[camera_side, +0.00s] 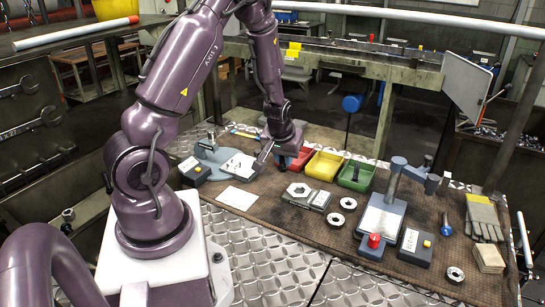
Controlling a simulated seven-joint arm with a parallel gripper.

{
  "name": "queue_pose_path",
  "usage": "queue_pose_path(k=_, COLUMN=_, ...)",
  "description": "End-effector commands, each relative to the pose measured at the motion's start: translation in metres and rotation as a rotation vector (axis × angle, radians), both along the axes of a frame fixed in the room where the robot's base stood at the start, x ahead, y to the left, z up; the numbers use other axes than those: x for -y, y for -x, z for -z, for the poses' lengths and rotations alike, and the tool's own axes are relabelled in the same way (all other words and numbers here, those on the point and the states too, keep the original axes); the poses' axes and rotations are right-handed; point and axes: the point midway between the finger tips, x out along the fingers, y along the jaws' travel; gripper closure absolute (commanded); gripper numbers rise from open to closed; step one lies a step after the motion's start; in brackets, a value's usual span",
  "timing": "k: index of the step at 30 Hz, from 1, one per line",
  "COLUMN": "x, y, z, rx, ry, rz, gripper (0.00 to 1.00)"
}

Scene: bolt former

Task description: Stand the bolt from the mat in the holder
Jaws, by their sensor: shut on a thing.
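My gripper (266,155) is at the back of the bench, by the right edge of a pale plate on a blue-grey stand (215,165) and left of the red bin. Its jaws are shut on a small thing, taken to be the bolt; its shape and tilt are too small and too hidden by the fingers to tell. A small pale mat (238,197) lies flat on the bench in front, with no bolt visible on it. A grey metal block with a round opening (298,190) sits right of the mat; I cannot tell whether it is the holder.
Red (294,164), yellow (324,165) and green (355,175) bins stand behind the block. Metal rings (348,204) lie to its right. A blue-grey press-like stand (382,220) with a red knob, a control box (415,246) and gloves (483,218) occupy the right side.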

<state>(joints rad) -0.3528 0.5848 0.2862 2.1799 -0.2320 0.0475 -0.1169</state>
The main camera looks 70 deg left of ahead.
Motion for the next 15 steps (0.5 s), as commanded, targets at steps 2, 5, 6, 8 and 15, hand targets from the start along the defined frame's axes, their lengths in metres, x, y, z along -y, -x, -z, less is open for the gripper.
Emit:
queue_pose_path(k=2, x=0.012, y=-0.017, z=0.006, rx=-0.004, ry=-0.004, rz=0.026, gripper=1.0)
queue_pose_path(k=5, x=0.021, y=-0.031, z=0.012, rx=0.0, ry=-0.007, rz=0.027, gripper=1.0)
queue_pose_path(k=6, x=0.023, y=-0.036, z=0.013, rx=0.002, ry=-0.009, rz=0.022, gripper=1.0)
queue_pose_path(k=8, x=0.022, y=-0.041, z=0.015, rx=0.014, ry=-0.01, rz=-0.001, gripper=1.0)
queue_pose_path(k=15, x=0.019, y=-0.041, z=0.028, rx=0.026, ry=-0.002, rz=-0.035, gripper=1.0)
